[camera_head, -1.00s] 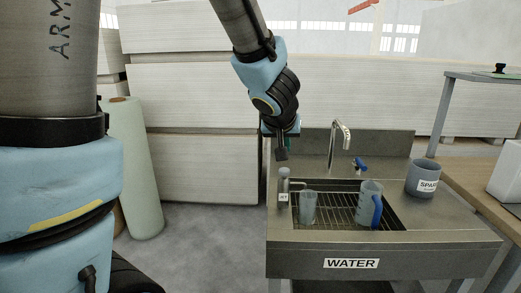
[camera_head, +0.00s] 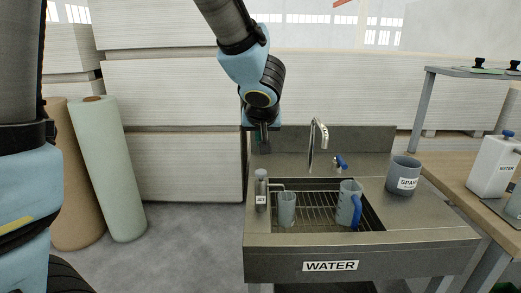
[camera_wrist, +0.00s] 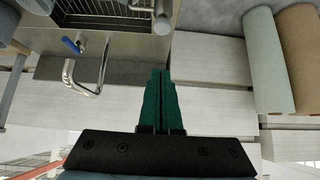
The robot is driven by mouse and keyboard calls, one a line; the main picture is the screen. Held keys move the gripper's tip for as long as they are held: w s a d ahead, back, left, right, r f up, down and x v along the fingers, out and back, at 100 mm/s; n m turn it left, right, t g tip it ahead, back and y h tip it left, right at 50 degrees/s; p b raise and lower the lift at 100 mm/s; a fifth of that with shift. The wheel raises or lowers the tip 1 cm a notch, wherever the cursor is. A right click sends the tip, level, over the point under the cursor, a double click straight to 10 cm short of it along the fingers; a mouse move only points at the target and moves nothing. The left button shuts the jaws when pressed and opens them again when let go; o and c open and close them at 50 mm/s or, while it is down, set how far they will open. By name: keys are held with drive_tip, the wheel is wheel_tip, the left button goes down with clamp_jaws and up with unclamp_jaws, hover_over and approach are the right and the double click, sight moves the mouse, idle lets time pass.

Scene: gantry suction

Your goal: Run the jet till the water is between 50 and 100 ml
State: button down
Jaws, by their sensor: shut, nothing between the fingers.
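The jet (camera_head: 261,190), a small grey dispenser labelled JET with a thin side spout, stands at the left edge of the sink basin. Its spout reaches over a clear cup (camera_head: 287,209) standing on the basin's rack. The cup's water level is too small to read. My gripper (camera_head: 263,143) is shut and empty, above and behind the jet, apart from it. In the wrist view its green fingers (camera_wrist: 159,100) are together, and the jet (camera_wrist: 162,18) shows just beyond their tips.
A jug with a blue handle (camera_head: 349,203) stands on the rack at right. A curved tap (camera_head: 313,140) with a blue lever (camera_head: 341,162) rises behind. A grey pot labelled SPARE (camera_head: 403,176) stands right. A side table holds a white WATER container (camera_head: 494,167).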

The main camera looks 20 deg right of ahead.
drive_tip(key=b, duration=0.4)
hover_over(261, 173)
wheel_tip(261, 173, down, 7)
drive_tip(key=shift+f, duration=0.1)
drive_tip(key=shift+s+f+b, duration=0.1)
drive_tip(key=shift+f+b, duration=0.25)
drive_tip(key=shift+f, duration=0.25)
drive_tip(key=shift+f+b, duration=0.7)
drive_tip(key=shift+f, duration=0.2)
drive_tip(key=shift+s, duration=0.1)
drive_tip(key=shift+a+f, duration=0.1)
drive_tip(key=shift+f, duration=0.8)
drive_tip(key=shift+s+f, duration=0.1)
drive_tip(key=shift+f, duration=0.15)
idle(3.8)
